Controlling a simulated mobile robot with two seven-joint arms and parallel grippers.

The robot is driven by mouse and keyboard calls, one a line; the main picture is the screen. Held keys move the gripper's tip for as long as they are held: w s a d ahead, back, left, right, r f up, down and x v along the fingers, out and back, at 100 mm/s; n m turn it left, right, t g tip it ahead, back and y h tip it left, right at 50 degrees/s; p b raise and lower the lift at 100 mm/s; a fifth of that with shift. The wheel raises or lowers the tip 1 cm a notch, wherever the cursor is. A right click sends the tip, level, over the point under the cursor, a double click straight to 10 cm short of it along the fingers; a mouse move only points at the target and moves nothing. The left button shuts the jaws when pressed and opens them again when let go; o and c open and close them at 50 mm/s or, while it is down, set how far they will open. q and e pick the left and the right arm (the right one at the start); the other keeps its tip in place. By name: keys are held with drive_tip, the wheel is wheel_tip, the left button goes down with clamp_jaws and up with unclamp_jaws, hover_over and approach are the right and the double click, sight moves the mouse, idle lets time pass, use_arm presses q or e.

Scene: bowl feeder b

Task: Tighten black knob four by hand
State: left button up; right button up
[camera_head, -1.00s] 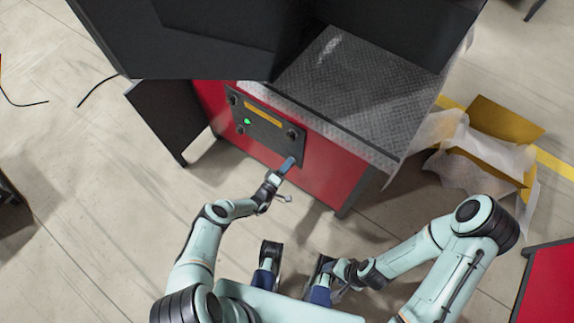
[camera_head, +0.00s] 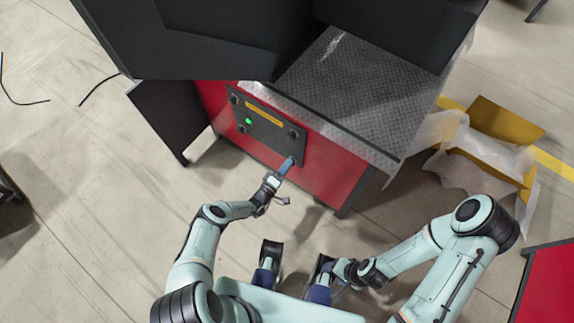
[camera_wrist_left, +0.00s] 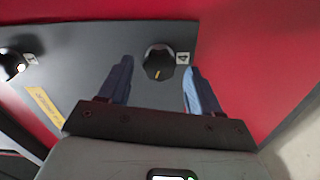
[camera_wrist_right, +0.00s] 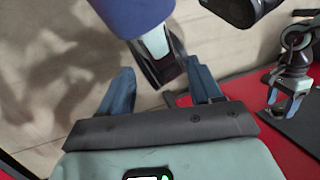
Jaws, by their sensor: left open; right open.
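Black knob four (camera_wrist_left: 157,62) is a round dark knob with a yellow pointer mark and a "4" label beside it, on the grey panel (camera_wrist_left: 80,62). My left gripper (camera_wrist_left: 159,68) is open, one finger on each side of the knob in the picture; contact cannot be told. In the head view my left gripper (camera_head: 287,166) is at the lower right corner of the panel (camera_head: 268,135) and hides knob four. My right gripper (camera_wrist_right: 160,75) is open and empty, low near my own base. In the head view my right gripper (camera_head: 337,293) is small.
Another knob (camera_wrist_left: 12,65) sits at the panel's left in the left wrist view. The panel has a yellow label (camera_head: 263,113) and a green light (camera_head: 248,121). A yellow box (camera_head: 505,122) lies at right. Floor to the left is mostly clear.

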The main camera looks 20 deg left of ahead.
use_arm(q)
drive_tip(key=p+v, duration=0.3)
drive_tip(key=v, duration=0.9)
use_arm(e)
drive_tip(key=r, duration=0.1)
drive_tip(key=s+r, duration=0.1)
drive_tip(key=r, duration=0.1)
drive_tip(key=shift+s+g, duration=0.15)
drive_tip(key=shift+g, duration=0.15)
use_arm(q)
drive_tip(key=shift+r, duration=0.15)
